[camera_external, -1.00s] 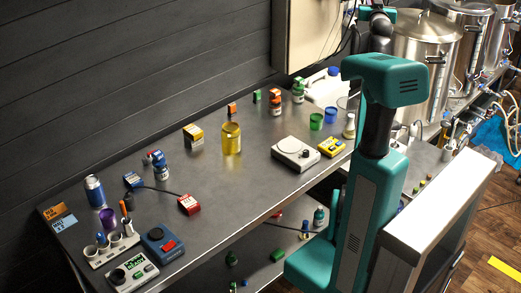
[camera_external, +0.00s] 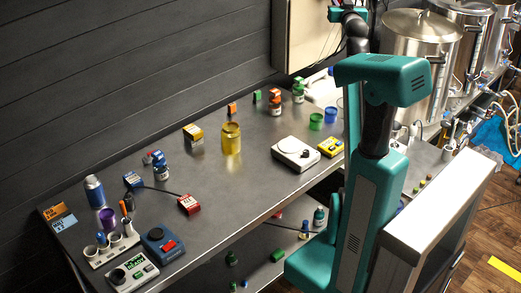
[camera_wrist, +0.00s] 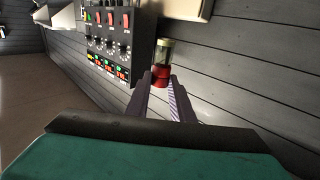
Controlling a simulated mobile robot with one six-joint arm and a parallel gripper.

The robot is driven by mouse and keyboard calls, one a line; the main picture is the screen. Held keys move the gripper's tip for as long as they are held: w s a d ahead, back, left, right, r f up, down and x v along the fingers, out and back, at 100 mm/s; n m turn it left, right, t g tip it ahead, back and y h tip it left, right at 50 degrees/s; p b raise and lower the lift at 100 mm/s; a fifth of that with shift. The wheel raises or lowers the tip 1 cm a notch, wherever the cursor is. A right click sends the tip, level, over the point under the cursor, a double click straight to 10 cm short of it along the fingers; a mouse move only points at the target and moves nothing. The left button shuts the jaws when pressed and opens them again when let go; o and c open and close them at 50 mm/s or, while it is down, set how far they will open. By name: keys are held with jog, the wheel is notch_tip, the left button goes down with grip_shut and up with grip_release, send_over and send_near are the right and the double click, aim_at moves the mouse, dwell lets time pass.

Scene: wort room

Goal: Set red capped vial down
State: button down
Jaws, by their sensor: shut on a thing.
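In the wrist view, my gripper (camera_wrist: 161,84) is shut on the red capped vial (camera_wrist: 162,56). The vial is small and clear with yellowish contents, and its red part is at the fingertips. It is held up in front of the dark plank wall, clear of any surface in that view. In the external view, my arm reaches up toward the top edge. The gripper and vial cannot be made out there. The steel worktop (camera_external: 245,185) lies below and to the left of my arm.
A yellow jar (camera_external: 231,138), a white round-plated device (camera_external: 295,153) and a blue device (camera_external: 162,243) stand on the worktop. A tube rack (camera_external: 108,250) is at its near left. Bare worktop lies between them. A switch panel (camera_wrist: 108,40) is on the wall.

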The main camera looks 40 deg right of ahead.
jog(key=shift+s+d, duration=0.1)
dwell(0.3)
jog(key=s+d, duration=0.4)
jog(key=s+a+f+n+t+y+b, duration=0.15)
jog(key=f+n+y+b, duration=0.35)
jog(key=f, duration=0.5)
jog(key=s+a+f+n+t+y+b, duration=0.1)
jog(key=a+f+n+t+y+b, duration=0.15)
jog(key=f+y+b, duration=0.55)
jog(key=s+d+f+m+h+b, duration=0.1)
jog(key=s+d+f+h+b, duration=0.1)
jog(key=s+f+b, duration=1.3)
jog(key=s+d+f+h+b, duration=0.2)
jog(key=s+f+b, duration=1.4)
jog(key=f, duration=0.6)
jog(key=shift+s+m+h, duration=0.35)
jog(key=shift+s+h, duration=0.05)
jog(key=shift+s, duration=0.05)
